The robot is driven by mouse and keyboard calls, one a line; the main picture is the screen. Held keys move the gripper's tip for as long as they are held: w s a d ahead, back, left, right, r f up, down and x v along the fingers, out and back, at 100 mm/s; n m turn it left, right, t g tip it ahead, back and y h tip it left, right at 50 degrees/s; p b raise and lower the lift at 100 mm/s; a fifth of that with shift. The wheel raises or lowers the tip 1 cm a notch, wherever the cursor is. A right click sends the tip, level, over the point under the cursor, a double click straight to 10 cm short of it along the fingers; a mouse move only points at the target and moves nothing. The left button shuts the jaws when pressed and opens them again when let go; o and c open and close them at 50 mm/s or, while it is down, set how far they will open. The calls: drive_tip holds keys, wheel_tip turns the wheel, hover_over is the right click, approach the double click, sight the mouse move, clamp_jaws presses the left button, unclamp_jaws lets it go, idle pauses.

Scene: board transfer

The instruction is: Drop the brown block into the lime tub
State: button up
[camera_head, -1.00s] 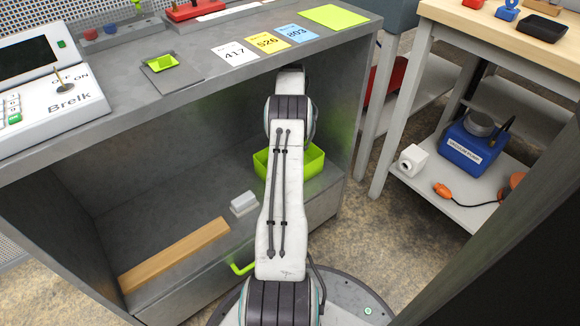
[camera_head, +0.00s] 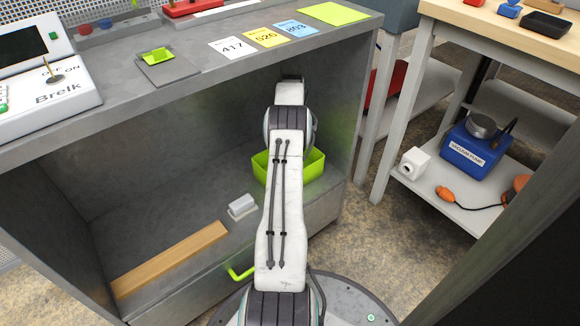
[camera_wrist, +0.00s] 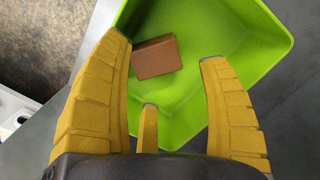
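The lime tub (camera_head: 311,170) stands on the lower shelf of the grey bench, partly hidden by my arm in the head view. In the wrist view the tub (camera_wrist: 262,52) lies under my gripper, and the brown block (camera_wrist: 153,58) shows inside its outline, apparently on its floor. My gripper (camera_wrist: 165,60) is above the tub with its yellow fingers spread apart. The block shows beside the left finger's tip, which overlaps its edge slightly; I see no finger closed on it. The head view hides the gripper and block behind my arm.
A white-grey block (camera_head: 242,206) and a wooden strip (camera_head: 170,259) lie on the shelf left of the tub. The bench top (camera_head: 190,40) overhangs the shelf. The bench's right side wall (camera_head: 352,130) is close to the tub.

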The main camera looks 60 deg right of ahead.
wheel_tip(320, 180, up, 7)
drive_tip(key=shift+w+d+r, duration=0.2)
drive_tip(key=shift+d, duration=0.2)
idle(0.5)
drive_tip(key=shift+s, duration=0.1)
idle(0.8)
